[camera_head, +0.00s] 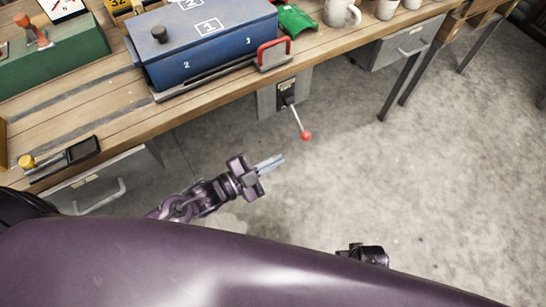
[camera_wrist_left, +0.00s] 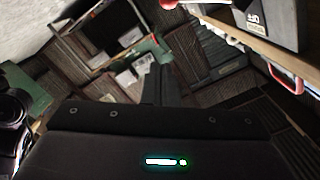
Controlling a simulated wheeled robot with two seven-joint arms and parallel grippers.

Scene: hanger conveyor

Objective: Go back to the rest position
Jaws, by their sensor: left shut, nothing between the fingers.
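My left gripper (camera_head: 270,163) is shut and empty in the head view. Its pale fingers are together and point right, in the open space in front of the workbench and above the floor. It touches nothing that I can see. In the left wrist view, the dark gripper body fills the lower part, with a small lit indicator on it. No fingers of my right gripper can be made out.
The wooden workbench (camera_head: 100,97) runs across the back, bearing a blue box (camera_head: 207,42), a green box (camera_head: 60,55) and white mugs. A red-knobbed lever (camera_head: 306,135) sticks out from its front, close to my left gripper. The concrete floor (camera_head: 460,150) at right is clear.

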